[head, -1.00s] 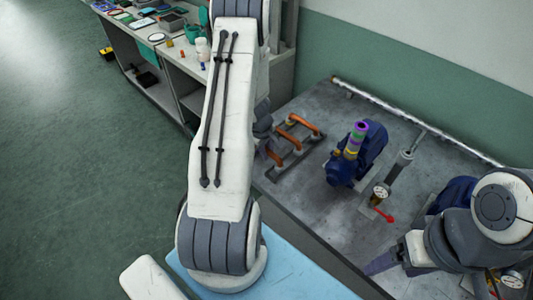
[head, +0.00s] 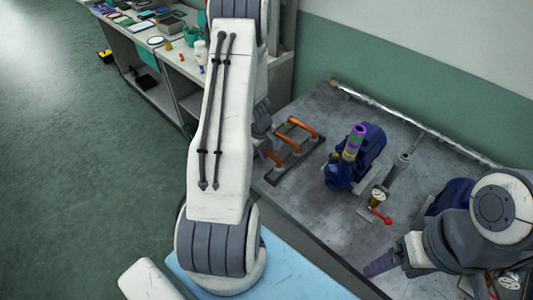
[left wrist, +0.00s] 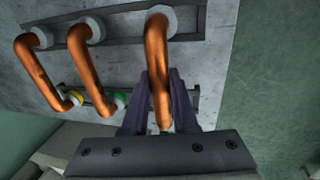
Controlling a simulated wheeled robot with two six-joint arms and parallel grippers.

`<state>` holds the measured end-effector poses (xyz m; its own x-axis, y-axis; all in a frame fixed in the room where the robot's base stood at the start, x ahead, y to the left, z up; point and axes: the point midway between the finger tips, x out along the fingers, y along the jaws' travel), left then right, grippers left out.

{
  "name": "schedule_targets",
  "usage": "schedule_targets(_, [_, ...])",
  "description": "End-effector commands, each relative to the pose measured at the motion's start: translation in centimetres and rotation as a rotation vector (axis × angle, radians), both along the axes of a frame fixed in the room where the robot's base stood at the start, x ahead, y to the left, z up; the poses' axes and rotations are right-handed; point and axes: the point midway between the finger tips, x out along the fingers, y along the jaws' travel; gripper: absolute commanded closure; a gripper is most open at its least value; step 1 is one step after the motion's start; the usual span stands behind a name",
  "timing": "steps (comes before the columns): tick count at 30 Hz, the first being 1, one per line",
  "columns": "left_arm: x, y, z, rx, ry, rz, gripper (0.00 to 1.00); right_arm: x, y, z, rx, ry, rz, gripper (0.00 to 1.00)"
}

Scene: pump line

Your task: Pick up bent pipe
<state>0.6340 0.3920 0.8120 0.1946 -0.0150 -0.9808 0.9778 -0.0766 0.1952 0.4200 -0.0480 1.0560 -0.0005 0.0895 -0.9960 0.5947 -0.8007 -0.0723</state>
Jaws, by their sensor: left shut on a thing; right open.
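Several orange bent pipes stand in a dark rack (head: 292,160) on the grey bench. The left wrist view shows three: one at the left (left wrist: 38,70), one in the middle (left wrist: 85,62) and one at the right (left wrist: 157,55). My left gripper (left wrist: 160,105) is shut on the right-hand bent pipe, with a dark finger on each side of it. The pipe's upper end still meets a pale round fitting on the rack rail; its lower end is partly hidden by the gripper. In the head view my left arm hides this gripper. My right gripper (head: 382,264) is open, low at the right, partly hidden by its arm.
A blue pump (head: 350,165) with a multicoloured upright pipe stands right of the rack. A long pipe (head: 410,122) runs along the wall. A cluttered shelf bench (head: 165,45) stands at the back left.

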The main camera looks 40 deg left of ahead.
Motion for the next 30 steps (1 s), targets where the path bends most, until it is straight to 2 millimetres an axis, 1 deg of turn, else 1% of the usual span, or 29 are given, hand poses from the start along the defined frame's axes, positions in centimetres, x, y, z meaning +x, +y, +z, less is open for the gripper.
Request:
schedule_targets(1, [0.0, 0.0, 1.2, 0.001, -0.001, -0.001, 1.00, 0.0, 0.0, 0.9, 0.000, 0.000, 0.000, 0.22])
schedule_targets(2, [0.0, 0.0, 1.7, 0.001, -0.001, -0.001, 1.00, 0.0, 0.0, 1.3, 0.000, 0.000, 0.000, 0.22])
schedule_targets(5, [0.0, 0.0, 4.0, 0.001, -0.002, -0.001, 1.00, 0.0, 0.0, 2.7, 0.000, 0.000, 0.000, 0.22])
schedule_targets(6, [-0.1, -1.1, 3.6, 0.000, -0.001, -0.006, 1.00, 0.0, 0.0, 1.7, 0.001, -0.001, 0.000, 0.22])
schedule_targets(8, [-0.3, -2.5, 4.3, 0.001, -0.002, -0.007, 1.00, 0.0, 0.0, 1.3, 0.000, 0.000, 0.000, 0.22])
schedule_targets(12, [-0.8, -5.7, 6.5, 0.000, -0.002, -0.007, 1.00, 0.0, 0.0, 1.6, -0.001, 0.001, 0.000, 0.22])
schedule_targets(16, [-1.2, -8.3, 8.1, 0.001, -0.001, -0.006, 1.00, 0.0, 0.0, 2.1, 0.000, 0.000, 0.000, 0.22])
schedule_targets(19, [-1.5, -9.8, 9.0, 0.000, -0.001, -0.005, 1.00, 0.0, 0.0, 2.5, 0.000, 0.000, 0.000, 0.22])
schedule_targets(22, [-1.6, -10.8, 9.6, 0.000, -0.001, -0.003, 1.00, 0.0, 0.0, 2.8, 0.000, 0.000, 0.000, 0.22])
schedule_targets(25, [-1.8, -11.4, 9.8, -0.001, 0.000, -0.001, 1.00, 0.0, 0.0, 2.9, 0.000, 0.000, 0.000, 0.22])
schedule_targets(30, [-1.8, -11.6, 9.9, 0.000, 0.000, 0.000, 1.00, 0.0, 0.0, 2.9, 0.000, 0.000, 0.000, 0.22])
